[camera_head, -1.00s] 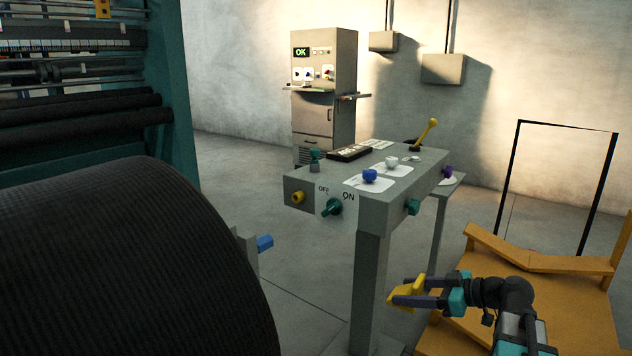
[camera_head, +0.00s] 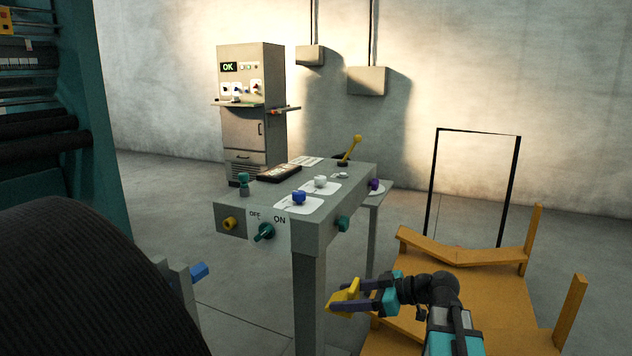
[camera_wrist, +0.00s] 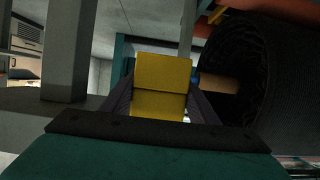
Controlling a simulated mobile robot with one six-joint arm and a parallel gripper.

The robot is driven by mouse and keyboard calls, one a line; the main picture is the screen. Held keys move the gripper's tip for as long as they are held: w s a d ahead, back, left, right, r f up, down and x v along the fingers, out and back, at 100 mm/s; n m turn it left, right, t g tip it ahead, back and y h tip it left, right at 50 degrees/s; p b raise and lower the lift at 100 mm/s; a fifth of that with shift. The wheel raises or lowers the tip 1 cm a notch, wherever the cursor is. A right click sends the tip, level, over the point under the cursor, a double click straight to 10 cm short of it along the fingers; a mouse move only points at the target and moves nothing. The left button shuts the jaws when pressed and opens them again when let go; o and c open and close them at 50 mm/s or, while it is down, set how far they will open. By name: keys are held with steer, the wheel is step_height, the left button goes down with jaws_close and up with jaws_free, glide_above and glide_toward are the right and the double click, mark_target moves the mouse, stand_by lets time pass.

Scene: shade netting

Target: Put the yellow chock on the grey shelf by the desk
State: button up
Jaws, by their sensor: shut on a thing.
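The yellow chock (camera_head: 341,298) is clamped between the dark fingers of my gripper (camera_head: 352,296), in front of and to the right of the desk leg, below the desk top. In the wrist view the chock (camera_wrist: 161,88) fills the space between the fingers (camera_wrist: 160,108). The grey desk (camera_head: 334,212) carries knobs and a yellow lever. A small grey shelf (camera_head: 387,197) on its own leg stands at the desk's far right side. A purple knob and a white plate show at the shelf; the desk partly hides it.
An orange wooden structure (camera_head: 470,290) with upright posts stands right of and below my gripper. A large black roll (camera_head: 70,280) is at the left. A grey cabinet (camera_head: 262,130) and a black frame (camera_head: 431,190) stand farther back. Open floor lies between.

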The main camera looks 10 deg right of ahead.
step_height(320, 180, up, 21)
steer(key=p, duration=2)
